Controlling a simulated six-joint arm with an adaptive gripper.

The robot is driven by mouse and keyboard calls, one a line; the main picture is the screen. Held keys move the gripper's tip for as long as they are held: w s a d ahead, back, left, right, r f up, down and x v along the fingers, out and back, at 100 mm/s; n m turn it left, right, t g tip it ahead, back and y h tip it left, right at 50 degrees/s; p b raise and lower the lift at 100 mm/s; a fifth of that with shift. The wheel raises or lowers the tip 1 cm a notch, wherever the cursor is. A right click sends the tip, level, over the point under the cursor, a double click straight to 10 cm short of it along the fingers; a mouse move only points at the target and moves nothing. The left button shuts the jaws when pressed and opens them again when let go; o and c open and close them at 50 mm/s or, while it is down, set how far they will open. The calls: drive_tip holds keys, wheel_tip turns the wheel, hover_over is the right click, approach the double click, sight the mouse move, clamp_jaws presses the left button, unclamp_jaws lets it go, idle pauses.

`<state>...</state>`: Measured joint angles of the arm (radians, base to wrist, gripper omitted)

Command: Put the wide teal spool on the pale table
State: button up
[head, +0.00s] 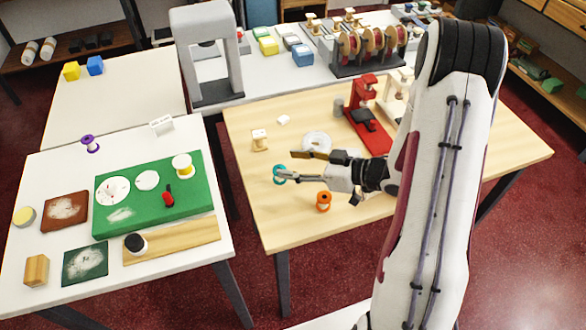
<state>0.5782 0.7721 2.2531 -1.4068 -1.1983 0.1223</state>
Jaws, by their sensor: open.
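The teal spool (279,173) is on the wooden table (275,219), near its left edge, and shows partly as a teal ring. My gripper (289,167) reaches in from the right with its two fingers apart. The spool is at the fingertips, overlapped by the lower finger; I cannot tell whether they touch. Two lighter tables stand to the left: a cream one (120,98) at the back and a white one (60,163) in front. I cannot tell for sure which is the pale table.
An orange spool (323,202) stands just below my gripper. A white disc (316,142), a cream block (259,139) and a red stand (367,115) are nearby. A grey arch (183,60) stands at the cream table's right.

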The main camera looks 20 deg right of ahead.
drive_tip(key=shift+r, duration=1.85)
drive_tip(key=w+d+r+m+t+h, duration=0.15)
drive_tip(key=w+d+r+h, duration=0.25)
drive_tip(key=d+r+h, duration=0.4)
drive_tip(key=s+r+m+g+h, duration=0.2)
drive_tip(key=s+r+m+h, duration=0.2)
drive_tip(key=s+r, duration=0.4)
drive_tip(key=s+a+r+m+g+y, duration=0.1)
drive_tip(key=s+a, duration=0.4)
drive_tip(key=s, duration=0.6)
drive_tip(key=s+a+r+m+g+y, duration=0.1)
drive_tip(key=s+a, duration=0.5)
drive_tip(key=s, duration=0.6)
drive_tip(key=shift+r+m+g, duration=0.3)
drive_tip(key=shift+m+g, duration=0.45)
drive_tip(key=shift+g, duration=0.1)
